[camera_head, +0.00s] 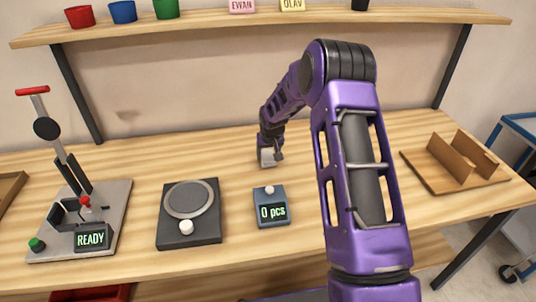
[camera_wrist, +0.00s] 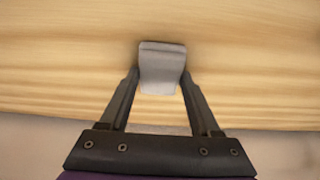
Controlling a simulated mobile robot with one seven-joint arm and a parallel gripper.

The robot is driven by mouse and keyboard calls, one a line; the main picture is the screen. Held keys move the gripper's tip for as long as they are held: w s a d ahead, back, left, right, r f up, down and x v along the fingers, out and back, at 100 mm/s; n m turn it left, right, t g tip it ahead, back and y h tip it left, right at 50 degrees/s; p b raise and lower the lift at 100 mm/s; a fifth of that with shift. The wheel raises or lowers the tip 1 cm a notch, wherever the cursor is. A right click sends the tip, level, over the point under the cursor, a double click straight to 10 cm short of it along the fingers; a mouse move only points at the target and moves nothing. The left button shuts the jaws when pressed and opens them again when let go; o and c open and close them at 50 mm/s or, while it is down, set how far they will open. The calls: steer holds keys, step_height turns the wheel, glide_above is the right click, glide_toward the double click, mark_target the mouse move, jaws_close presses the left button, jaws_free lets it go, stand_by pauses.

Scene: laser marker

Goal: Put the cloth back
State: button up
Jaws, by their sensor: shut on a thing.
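The cloth (camera_wrist: 161,68) is a small pale grey, folded-looking piece between my gripper's two dark fingers in the wrist view. My gripper (camera_wrist: 160,82) is shut on it. In the head view, the cloth (camera_head: 267,157) shows as a small whitish patch at the end of my purple arm, towards the back of the table and behind the counter box. My gripper (camera_head: 269,150) points down there, and its fingers are partly hidden. I cannot tell whether the cloth touches the wooden table top (camera_head: 225,152) or hangs just above it.
A counter box (camera_head: 271,206) reading "0 pcs" and a dark scale-like device (camera_head: 188,212) stand in front. A lever press (camera_head: 83,215) with a "READY" display is at left. A wooden divided tray (camera_head: 455,165) is at right. A shelf (camera_head: 215,19) with cups crosses the back.

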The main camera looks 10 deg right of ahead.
steer(key=shift+f, duration=0.15)
steer(key=o, duration=1.5)
steer(key=shift+c, duration=0.2)
steer(key=shift+r, duration=0.35)
steer(key=v, duration=1.1)
steer(key=shift+s+r+p, duration=0.25)
steer(key=shift+r+p, duration=0.1)
